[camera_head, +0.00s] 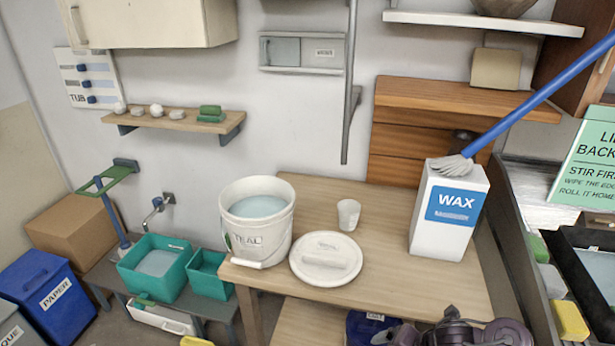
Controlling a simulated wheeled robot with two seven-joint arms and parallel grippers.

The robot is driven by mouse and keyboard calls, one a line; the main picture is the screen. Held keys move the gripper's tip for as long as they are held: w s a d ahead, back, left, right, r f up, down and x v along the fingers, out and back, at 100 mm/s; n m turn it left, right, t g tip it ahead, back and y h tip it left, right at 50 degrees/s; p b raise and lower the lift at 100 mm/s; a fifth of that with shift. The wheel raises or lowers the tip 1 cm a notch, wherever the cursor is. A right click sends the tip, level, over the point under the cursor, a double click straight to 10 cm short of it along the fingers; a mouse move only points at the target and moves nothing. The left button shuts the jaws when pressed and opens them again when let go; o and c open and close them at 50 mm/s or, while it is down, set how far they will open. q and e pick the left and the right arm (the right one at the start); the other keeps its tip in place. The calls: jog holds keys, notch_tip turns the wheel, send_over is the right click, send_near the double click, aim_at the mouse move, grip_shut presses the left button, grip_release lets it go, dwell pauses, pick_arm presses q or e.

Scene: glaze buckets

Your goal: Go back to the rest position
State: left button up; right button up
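Neither of my grippers can be made out in the head view. A white bucket labelled TEAL (256,225) stands upright and uncovered at the left of the wooden table (385,270), with pale blue liquid inside. Its handle hangs down at the front. A round white lid (326,262) lies flat on the table just right of the bucket, apart from its rim. A small white cup (348,214) stands behind the lid.
A white WAX box (450,215) stands at the table's right, with a blue-handled brush (540,97) slanting over it. Teal tubs (155,265) stand lower left. A framed tray (545,255) is at right. Dark purple shapes, unclear, show at the bottom edge.

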jog(key=s+f+m+g+b, duration=0.1)
jog(key=s+f+m, duration=0.2)
jog(key=f+m, duration=0.75)
jog(key=s+f+m+b, duration=0.2)
jog(key=s+f+m, duration=0.25)
jog(key=f, duration=1.15)
pick_arm(q)
jog(key=f+b, duration=0.1)
jog(key=f, duration=0.1)
jog(key=s+f+b, duration=0.1)
jog(key=f, duration=0.2)
jog(key=shift+d+f, duration=0.1)
jog(key=shift+f, duration=0.1)
pick_arm(e)
jog(key=s+d+f+m+g+h, duration=0.1)
jog(key=s+f+m, duration=0.5)
jog(key=s+f, duration=0.4)
jog(key=s+d+f+m+g+h, duration=0.1)
jog(key=s+f+m, duration=0.5)
jog(key=s, duration=1.2)
notch_tip(320, 180, down, 4)
jog(key=shift+d+r+g+h, duration=0.1)
jog(key=shift+d+g+h, duration=0.2)
jog(key=shift+d+h, duration=0.35)
